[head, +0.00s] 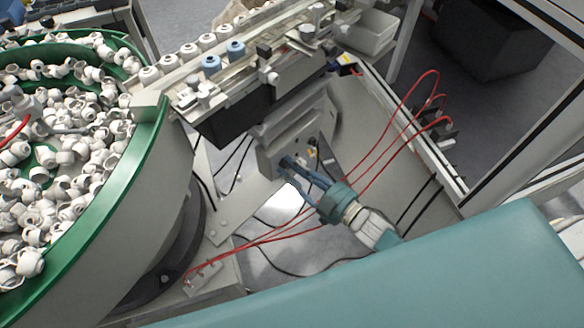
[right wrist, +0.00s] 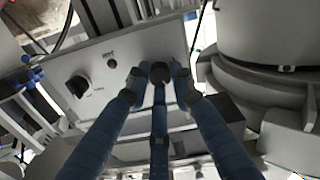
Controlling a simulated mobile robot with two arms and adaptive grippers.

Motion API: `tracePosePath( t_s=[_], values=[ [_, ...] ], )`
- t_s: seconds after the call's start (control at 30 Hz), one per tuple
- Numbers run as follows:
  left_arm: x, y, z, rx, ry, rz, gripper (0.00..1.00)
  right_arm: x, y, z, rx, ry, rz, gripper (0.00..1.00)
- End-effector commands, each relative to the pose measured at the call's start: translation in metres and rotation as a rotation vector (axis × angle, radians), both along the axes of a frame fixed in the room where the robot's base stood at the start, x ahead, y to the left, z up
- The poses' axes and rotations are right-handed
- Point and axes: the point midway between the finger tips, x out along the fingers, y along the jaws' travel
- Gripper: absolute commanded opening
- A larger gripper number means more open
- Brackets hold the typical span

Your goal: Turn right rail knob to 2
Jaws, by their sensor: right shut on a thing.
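My right gripper (head: 288,163) reaches the front panel of the grey control box (head: 272,163) under the rail. In the right wrist view its blue fingers (right wrist: 160,78) are closed around a dark round rail knob (right wrist: 160,70). The fingers cover most of this knob, so its pointer and setting cannot be read. A second black knob (right wrist: 78,85) sits free on the same panel, with small print beside it that is too small to read. I cannot tell from any label which is the right rail knob. My left gripper is not in view.
A green-rimmed bowl feeder (head: 160,135) full of white caps stands at left. The rail (head: 225,75) carries white and blue parts above. Red hoses (head: 385,140) and black cables run close around my right arm.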

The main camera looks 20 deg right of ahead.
Motion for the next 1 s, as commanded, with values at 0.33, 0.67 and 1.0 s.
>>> tracePosePath(
  t_s=[0.33, 0.67, 1.0],
  values=[
    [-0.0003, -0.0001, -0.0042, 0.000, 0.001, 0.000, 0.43, 0.0000, 0.0007, 0.0012, -0.271, -0.163, 0.001, 0.00],
    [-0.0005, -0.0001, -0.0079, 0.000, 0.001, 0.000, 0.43, 0.0000, 0.0015, 0.0016, -0.449, -0.267, 0.001, 0.00],
    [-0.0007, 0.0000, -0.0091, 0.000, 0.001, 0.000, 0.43, 0.0000, 0.0015, 0.0018, -0.521, -0.309, 0.001, 0.00]
  ],
)
